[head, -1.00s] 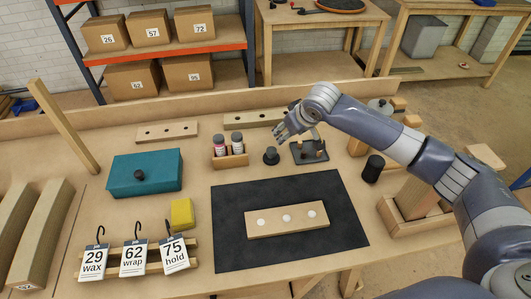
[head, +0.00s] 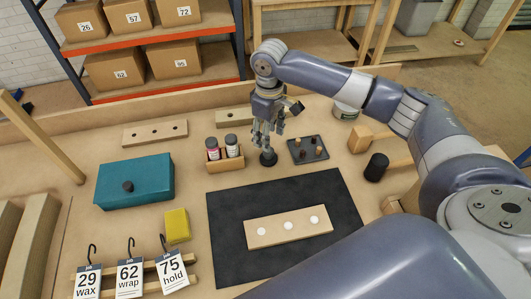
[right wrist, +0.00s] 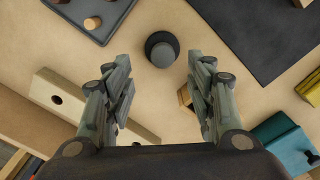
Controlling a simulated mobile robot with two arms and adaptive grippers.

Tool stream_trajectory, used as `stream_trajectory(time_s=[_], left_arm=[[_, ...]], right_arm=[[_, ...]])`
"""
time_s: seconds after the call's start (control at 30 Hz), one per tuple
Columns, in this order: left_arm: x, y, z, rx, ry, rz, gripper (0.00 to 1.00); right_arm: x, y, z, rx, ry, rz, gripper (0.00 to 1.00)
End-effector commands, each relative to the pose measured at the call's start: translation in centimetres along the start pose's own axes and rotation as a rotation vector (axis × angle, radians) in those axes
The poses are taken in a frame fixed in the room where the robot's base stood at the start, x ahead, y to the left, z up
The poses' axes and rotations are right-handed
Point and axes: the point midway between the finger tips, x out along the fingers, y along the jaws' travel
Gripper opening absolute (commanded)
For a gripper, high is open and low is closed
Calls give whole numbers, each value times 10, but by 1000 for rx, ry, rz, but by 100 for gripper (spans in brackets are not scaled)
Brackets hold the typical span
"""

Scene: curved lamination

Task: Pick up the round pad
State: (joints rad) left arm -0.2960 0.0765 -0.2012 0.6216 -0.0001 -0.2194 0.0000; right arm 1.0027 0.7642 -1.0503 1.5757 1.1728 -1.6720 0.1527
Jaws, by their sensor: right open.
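The round pad (head: 268,158) is a small dark disc with a grey knob on top. It stands upright on the wooden bench, just behind the black mat. In the right wrist view the round pad (right wrist: 162,50) lies ahead, centred between the two fingers and slightly beyond their tips. My right gripper (head: 265,140) points down above the pad and hides part of it in the head view. In the right wrist view its fingers (right wrist: 158,68) are spread wide with nothing between them. My left gripper is not in view.
A dark tray with small pegs (head: 308,149) stands close right of the pad. A wooden holder with two bottles (head: 226,163) stands close left. The black mat (head: 235,260) bears a wooden strip with white dots (head: 288,227). A teal box (head: 135,181) lies further left.

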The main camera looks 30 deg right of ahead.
Motion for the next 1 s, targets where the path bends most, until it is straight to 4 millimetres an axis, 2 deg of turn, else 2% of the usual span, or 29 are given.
stream_trajectory(time_s=[0.1, 0.2, 0.53, 0.67, 0.87, 1.0], left_arm=[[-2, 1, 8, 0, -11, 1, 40], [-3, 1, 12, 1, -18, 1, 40], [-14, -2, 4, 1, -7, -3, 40], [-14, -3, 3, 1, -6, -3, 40], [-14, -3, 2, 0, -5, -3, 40], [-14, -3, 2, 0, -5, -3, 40]], right_arm=[[14, 0, 0, 0, -1, 1, 51], [20, 0, 0, 0, 2, 1, 51], [63, -5, 4, 1, 1, 1, 51], [71, -5, 3, 1, 3, 2, 51], [71, -5, 3, 0, 3, 2, 51], [71, -5, 3, 0, 3, 2, 19]])
